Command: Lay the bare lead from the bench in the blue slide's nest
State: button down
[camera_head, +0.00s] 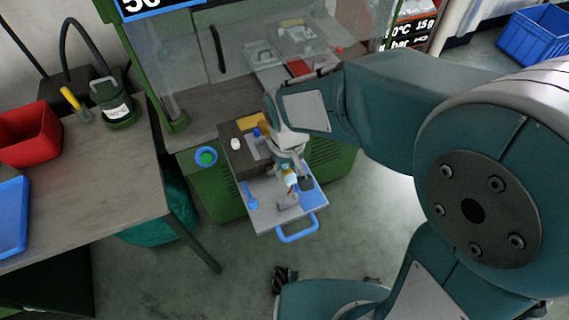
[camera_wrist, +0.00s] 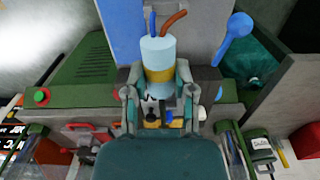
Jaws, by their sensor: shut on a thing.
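My gripper (camera_head: 289,163) is over the pulled-out slide in the head view. Its fingers also show in the wrist view (camera_wrist: 158,92), shut around the lead. The lead (camera_wrist: 158,55) is a pale blue cylinder with a yellow band, and blue and brown wires stick out of its end. In the head view the lead (camera_head: 290,178) shows small below the fingers, above the slide plate. The slide (camera_head: 268,217) is a light grey plate with a blue loop handle (camera_head: 298,231). My gripper and the lead cover part of the slide, and I cannot make out the nest clearly.
A blue lever (camera_head: 249,196) stands at the slide's left edge. A dark block (camera_head: 233,152) and the green machine body (camera_head: 208,198) lie close behind and around. A bench (camera_head: 105,165) at left carries a red bin (camera_head: 30,135) and a blue tray (camera_head: 12,215). Open floor lies in front.

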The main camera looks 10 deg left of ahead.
jog(key=f, duration=0.1)
jog(key=a+f, duration=0.1)
jog(key=f, duration=0.1)
jog(key=shift+a, duration=0.3)
jog(key=shift+d+f, duration=0.45)
jog(key=shift+f, duration=0.4)
jog(key=shift+a+f, duration=0.2)
jog(key=shift+f, duration=0.3)
jog(key=shift+a+f, duration=0.15)
jog(key=shift+f, duration=0.35)
jog(key=shift+d+f, duration=0.2)
jog(key=shift+f, duration=0.05)
